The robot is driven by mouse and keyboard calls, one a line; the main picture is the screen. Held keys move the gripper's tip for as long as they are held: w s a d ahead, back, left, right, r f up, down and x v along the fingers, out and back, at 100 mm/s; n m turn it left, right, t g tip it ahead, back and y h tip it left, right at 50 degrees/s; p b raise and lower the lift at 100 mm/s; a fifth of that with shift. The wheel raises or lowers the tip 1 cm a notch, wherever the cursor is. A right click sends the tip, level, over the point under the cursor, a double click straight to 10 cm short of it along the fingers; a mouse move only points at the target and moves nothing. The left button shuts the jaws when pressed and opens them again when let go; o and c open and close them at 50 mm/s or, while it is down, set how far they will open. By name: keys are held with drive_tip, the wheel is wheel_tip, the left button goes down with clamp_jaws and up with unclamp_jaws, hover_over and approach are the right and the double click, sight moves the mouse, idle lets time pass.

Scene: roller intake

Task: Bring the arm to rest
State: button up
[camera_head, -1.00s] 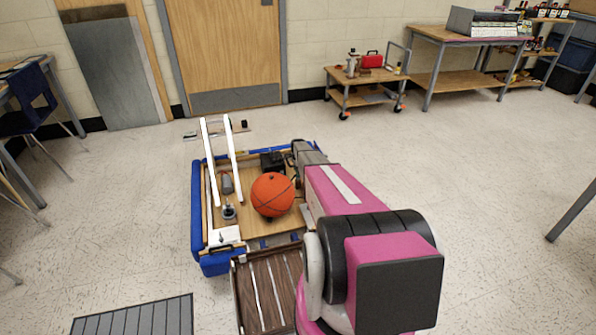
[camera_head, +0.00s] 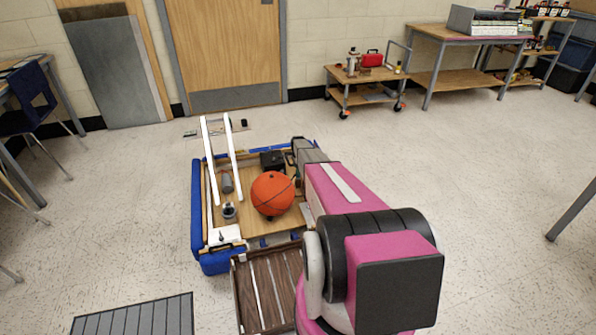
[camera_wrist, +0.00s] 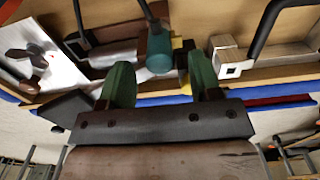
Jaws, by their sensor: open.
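My gripper (camera_wrist: 157,84) shows in the wrist view with its two green fingers apart and nothing visible between them. Beyond the fingers are parts of the blue-edged wooden bed, a teal rounded piece (camera_wrist: 160,52) and a metal block (camera_wrist: 232,58). In the head view my pink and black arm reaches forward along the right side of the blue-edged bed (camera_head: 197,215). The gripper's fingertips are hidden there behind my own arm.
An orange basketball (camera_head: 272,193) sits on the bed, beside two white rails (camera_head: 208,165). A dark slatted tray (camera_head: 262,290) is in front. A cart (camera_head: 366,85) and a table (camera_head: 462,38) stand at the back right. Open floor lies to the right.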

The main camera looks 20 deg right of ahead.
wheel_tip(320, 180, up, 10)
drive_tip(key=s, duration=0.1)
drive_tip(key=s+a+r+n, duration=0.6)
drive_tip(key=s+r, duration=0.1)
drive_tip(key=s, duration=0.8)
drive_tip(key=s+a+r+n, duration=0.6)
drive_tip(key=s+r, duration=0.1)
drive_tip(key=s, duration=0.8)
drive_tip(key=s+a+r+n, duration=0.6)
drive_tip(key=s+r, duration=0.1)
drive_tip(key=s, duration=0.9)
drive_tip(key=shift+a, duration=0.4)
drive_tip(key=shift+s, duration=0.1)
